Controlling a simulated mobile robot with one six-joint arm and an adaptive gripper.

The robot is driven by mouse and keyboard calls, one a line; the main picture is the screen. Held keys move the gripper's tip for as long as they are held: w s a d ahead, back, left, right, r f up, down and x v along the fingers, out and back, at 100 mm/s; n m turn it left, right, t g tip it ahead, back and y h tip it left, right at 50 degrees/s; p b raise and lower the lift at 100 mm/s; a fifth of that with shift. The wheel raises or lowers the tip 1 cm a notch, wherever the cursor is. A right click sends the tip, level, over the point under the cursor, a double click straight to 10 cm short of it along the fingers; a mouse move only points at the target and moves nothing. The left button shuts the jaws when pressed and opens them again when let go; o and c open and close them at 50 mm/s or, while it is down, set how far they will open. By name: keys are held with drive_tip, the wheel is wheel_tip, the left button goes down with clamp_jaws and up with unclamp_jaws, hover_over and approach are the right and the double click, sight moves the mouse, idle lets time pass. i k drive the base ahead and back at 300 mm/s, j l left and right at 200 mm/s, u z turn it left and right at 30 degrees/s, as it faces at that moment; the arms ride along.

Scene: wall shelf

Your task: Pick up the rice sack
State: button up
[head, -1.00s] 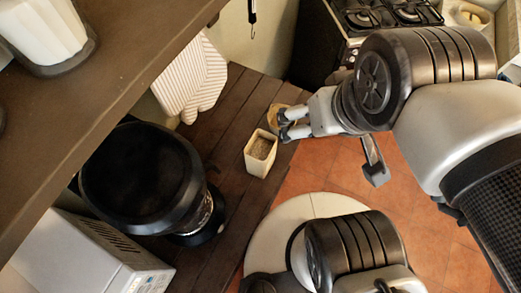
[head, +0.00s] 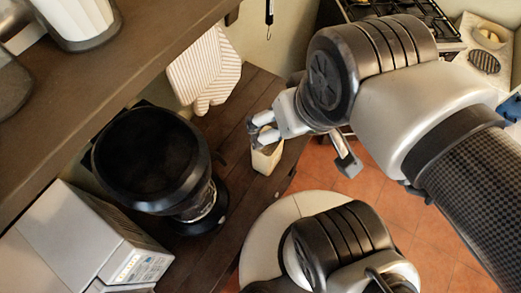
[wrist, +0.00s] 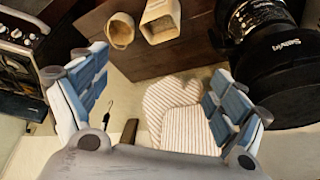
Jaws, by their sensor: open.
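Two small pale containers stand together on the dark wooden counter. In the wrist view a rounded tan one, which looks like the rice sack (wrist: 120,31), stands left of a square cream one (wrist: 160,20) with grainy contents. Both lie beyond my fingertips. My gripper (wrist: 158,68) is open, with nothing between its fingers. In the head view my gripper (head: 262,131) overlaps the top of the square container (head: 266,159); I cannot tell if they touch. The sack is hidden there behind my gripper.
A black appliance (head: 150,160) stands left on the counter (head: 232,150), beside a white box (head: 85,240). A striped oven mitt (head: 205,68) hangs by the wall. A shelf (head: 120,65) with jars crosses the upper left. A stove (head: 410,12) is at the back.

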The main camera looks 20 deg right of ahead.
sight(265, 161)
drive_tip(key=k+j+z, duration=0.15)
drive_tip(key=z, duration=0.2)
drive_tip(key=k+j+z, duration=0.1)
drive_tip(key=z, duration=0.25)
drive_tip(key=k+j+z, duration=0.2)
drive_tip(key=z, duration=0.15)
